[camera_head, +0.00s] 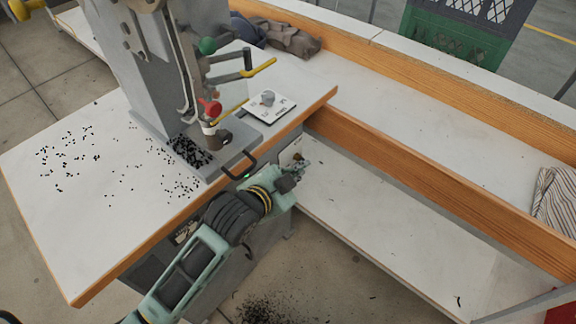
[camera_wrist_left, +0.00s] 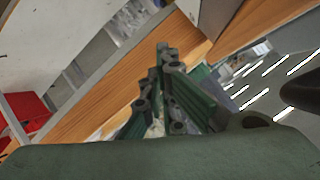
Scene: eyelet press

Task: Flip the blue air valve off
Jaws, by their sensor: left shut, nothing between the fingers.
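I cannot make out the blue air valve in either view; my left gripper may be hiding it. My left gripper (camera_head: 303,163) is at the table's front right corner, below the tabletop edge, beside a small pale plate (camera_head: 291,150) on the front of the press stand. Its fingers are shut and empty. In the wrist view the closed fingers (camera_wrist_left: 164,55) point up the picture, towards an orange wooden edge. I cannot tell whether the fingertips touch anything. My right gripper is not in view.
The grey press (camera_head: 165,75) stands on the white table (camera_head: 60,215) with several black bits scattered around. A black handle (camera_head: 240,166) sticks out at the table edge just above my wrist. A wood-edged bench (camera_head: 420,180) runs right. A striped cloth (camera_head: 556,200) lies at far right.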

